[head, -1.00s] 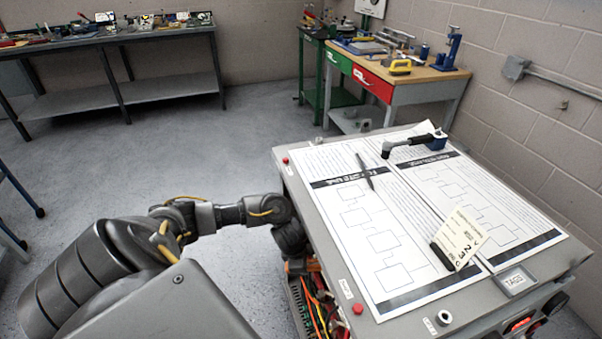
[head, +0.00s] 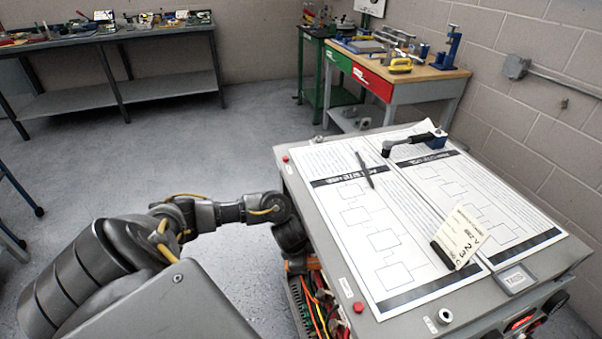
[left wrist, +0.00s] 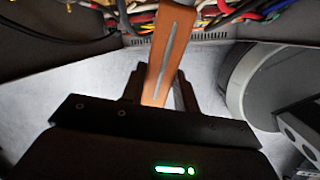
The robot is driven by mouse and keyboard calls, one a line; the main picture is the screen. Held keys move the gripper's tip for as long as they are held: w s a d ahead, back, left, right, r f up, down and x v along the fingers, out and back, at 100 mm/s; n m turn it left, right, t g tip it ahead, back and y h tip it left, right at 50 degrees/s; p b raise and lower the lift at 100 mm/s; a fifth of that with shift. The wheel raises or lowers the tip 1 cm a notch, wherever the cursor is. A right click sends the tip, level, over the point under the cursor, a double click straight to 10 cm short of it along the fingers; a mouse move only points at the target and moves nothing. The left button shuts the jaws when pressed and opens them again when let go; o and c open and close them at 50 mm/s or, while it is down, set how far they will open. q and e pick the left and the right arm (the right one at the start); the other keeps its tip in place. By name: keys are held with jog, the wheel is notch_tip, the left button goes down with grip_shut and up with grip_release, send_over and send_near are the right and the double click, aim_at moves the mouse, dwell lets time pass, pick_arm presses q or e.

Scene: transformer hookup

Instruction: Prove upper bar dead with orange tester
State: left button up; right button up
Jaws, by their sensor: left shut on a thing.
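The orange tester (left wrist: 166,48) shows in the left wrist view as an orange body with a grey stripe, reaching up toward bundled wires. My left gripper (left wrist: 158,92) is shut on it, with a dark finger on either side. In the head view my left arm comes in from the left, and its hand is at the cabinet's open side, mostly hidden. An orange piece (head: 298,266) shows just below that hand; I cannot tell if it is the tester. The upper bar cannot be made out in either view, nor can the tester's tip. My right gripper is not in view.
The grey cabinet (head: 405,327) carries paper sheets (head: 395,258), a dark pen (head: 365,170), a tool with a dark handle (head: 412,143) and a standing card (head: 459,237). Coloured wires (head: 318,308) fill its open side. Benches stand behind.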

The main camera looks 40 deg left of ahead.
pick_arm(q)
jog(key=shift+f, duration=0.4)
